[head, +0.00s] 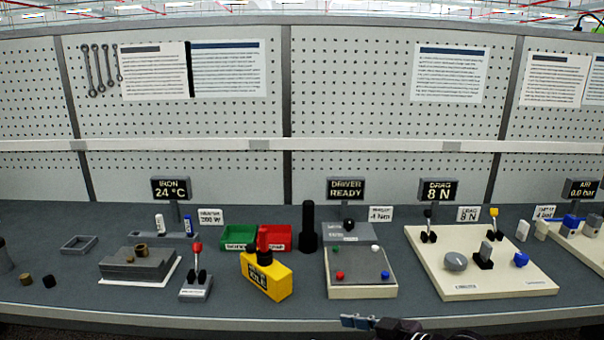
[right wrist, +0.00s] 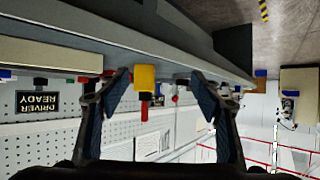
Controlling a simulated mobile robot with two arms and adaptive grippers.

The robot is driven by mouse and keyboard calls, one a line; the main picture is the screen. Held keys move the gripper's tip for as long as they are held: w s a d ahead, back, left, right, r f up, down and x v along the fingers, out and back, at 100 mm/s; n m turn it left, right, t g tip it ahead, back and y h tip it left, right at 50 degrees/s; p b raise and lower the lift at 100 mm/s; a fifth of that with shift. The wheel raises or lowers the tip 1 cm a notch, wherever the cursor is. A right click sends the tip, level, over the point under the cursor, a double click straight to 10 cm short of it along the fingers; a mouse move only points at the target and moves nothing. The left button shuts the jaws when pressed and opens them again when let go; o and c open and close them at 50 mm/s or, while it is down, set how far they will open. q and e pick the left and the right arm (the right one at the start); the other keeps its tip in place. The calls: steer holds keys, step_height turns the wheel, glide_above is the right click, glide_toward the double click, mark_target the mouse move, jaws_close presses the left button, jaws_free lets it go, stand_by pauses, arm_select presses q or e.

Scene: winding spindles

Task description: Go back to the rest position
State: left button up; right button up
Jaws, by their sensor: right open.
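My right gripper (right wrist: 161,80) is open and empty in the right wrist view, its two blue-padded fingers wide apart. In the head view, part of it (head: 372,324) shows at the bottom edge, in front of the bench's front edge; the rest is cut off. Nothing is between the fingers at close range; the yellow block (right wrist: 145,77) seen between them is farther off on the bench. My left gripper is not in view.
The bench (head: 330,318) carries a yellow block with red top (head: 265,277), a red-knobbed lever (head: 196,272), a driver panel (head: 360,292) and a cream board (head: 500,283). Green (head: 238,237) and red bins stand behind.

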steer(key=s+d+f+m+g+h, duration=0.1)
steer(key=s+d+f+m+h, duration=0.25)
steer(key=s+f, duration=0.9)
steer(key=s+d+f+m+g+h, duration=0.25)
steer(key=s+d+f, duration=0.2)
steer(key=s, duration=0.45)
steer(key=s+d+f+m+g+h, duration=0.1)
steer(key=s+d+f+g+h, duration=0.15)
steer(key=s+d, duration=0.5)
step_height(320, 180, down, 26)
steer(key=s+a, duration=0.2)
steer(key=s, duration=0.1)
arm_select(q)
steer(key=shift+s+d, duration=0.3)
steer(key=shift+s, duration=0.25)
arm_select(e)
steer(key=s+d+f+g, duration=0.1)
steer(key=s+d+f, duration=0.2)
steer(key=s+f, duration=1.3)
steer(key=shift+s+g, duration=0.3)
steer(key=shift+s, duration=0.15)
steer(key=shift+d+h, duration=0.1)
steer(key=shift+h, duration=0.15)
